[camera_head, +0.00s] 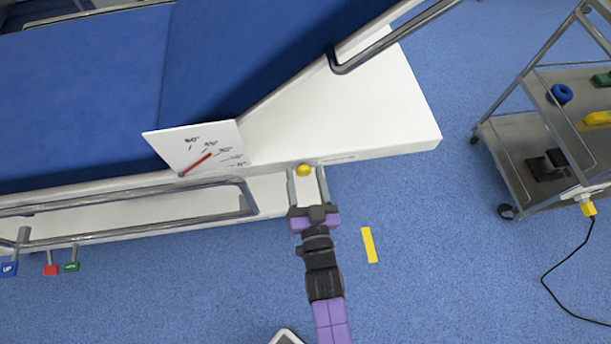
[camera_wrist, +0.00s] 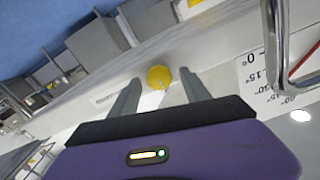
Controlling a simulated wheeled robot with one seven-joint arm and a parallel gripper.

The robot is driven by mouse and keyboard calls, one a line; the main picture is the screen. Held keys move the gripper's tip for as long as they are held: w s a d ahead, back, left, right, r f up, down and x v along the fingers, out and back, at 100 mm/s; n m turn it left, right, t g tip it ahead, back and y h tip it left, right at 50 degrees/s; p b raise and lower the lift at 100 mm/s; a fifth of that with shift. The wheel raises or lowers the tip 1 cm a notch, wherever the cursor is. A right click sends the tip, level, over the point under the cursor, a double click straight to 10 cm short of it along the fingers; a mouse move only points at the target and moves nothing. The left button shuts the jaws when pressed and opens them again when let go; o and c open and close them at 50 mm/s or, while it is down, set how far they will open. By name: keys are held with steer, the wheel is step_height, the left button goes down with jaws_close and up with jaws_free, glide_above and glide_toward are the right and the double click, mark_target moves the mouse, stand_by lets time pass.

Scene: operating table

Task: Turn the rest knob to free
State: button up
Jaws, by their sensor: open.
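The rest knob is a round yellow knob (camera_head: 304,170) on the white side of the operating table (camera_head: 400,110). In the wrist view the yellow knob (camera_wrist: 159,77) shows a thin pale mark on its face. My gripper (camera_head: 306,172) is open, with one finger on each side of the knob. In the wrist view my gripper (camera_wrist: 160,90) has its fingers spread, with visible gaps to the knob. Whether either finger touches it I cannot tell. Lettering beside the knob is too small to read.
An angle plate (camera_head: 205,147) with a red pointer stands left of the knob. A metal side rail (camera_head: 130,232) runs left, with blue, red and green tags (camera_head: 72,267) below. A trolley (camera_head: 520,150) stands at right. The blue floor between is clear except for a yellow strip (camera_head: 369,245).

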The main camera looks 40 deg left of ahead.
jaws_close()
steer(key=n+b, duration=0.1)
steer(key=n, duration=0.3)
steer(key=shift+f+n+b, duration=0.1)
steer(key=shift+n+b, duration=0.2)
steer(key=shift+n, duration=0.1)
steer(key=n+b, duration=0.1)
steer(key=n, duration=0.3)
steer(key=shift+s+n, duration=0.1)
steer(key=shift+n, duration=0.2)
steer(key=n+b, duration=0.1)
steer(key=n, duration=0.3)
steer(key=shift+a+b, duration=0.1)
steer(key=shift+b, duration=0.3)
steer(key=shift+s+f+n+b, duration=0.1)
steer(key=shift+n+b, duration=0.3)
steer(key=shift+n, duration=1.8)
jaws_free()
